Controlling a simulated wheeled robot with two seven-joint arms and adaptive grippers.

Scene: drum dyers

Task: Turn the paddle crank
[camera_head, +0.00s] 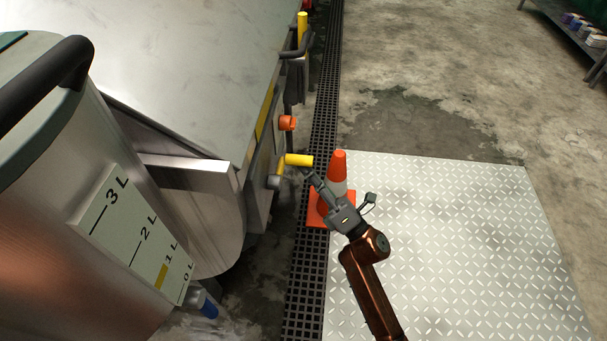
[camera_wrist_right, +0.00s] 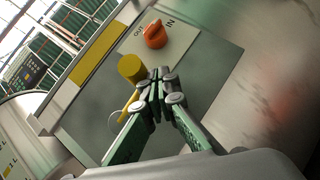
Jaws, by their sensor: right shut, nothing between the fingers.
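A crank with a yellow handle (camera_head: 299,160) sticks out from the side of the metal drum machine. Its yellow handle also shows in the right wrist view (camera_wrist_right: 131,68), with a thin yellow part below it. My right gripper (camera_head: 309,174) is at the handle's right end in the head view; its fingers (camera_wrist_right: 156,84) are together, with nothing between them. The fingertips look very close to the handle, but I cannot tell whether they touch. The fingers partly cover the crank in the wrist view. My left gripper is not in view.
An orange knob (camera_head: 287,123) sits on the panel beyond the crank; OUT and IN labels flank it in the wrist view (camera_wrist_right: 154,35). A second yellow handle (camera_head: 303,30) is farther along. A traffic cone (camera_head: 338,163) stands just behind my right gripper. A metal floor plate (camera_head: 460,250) lies right.

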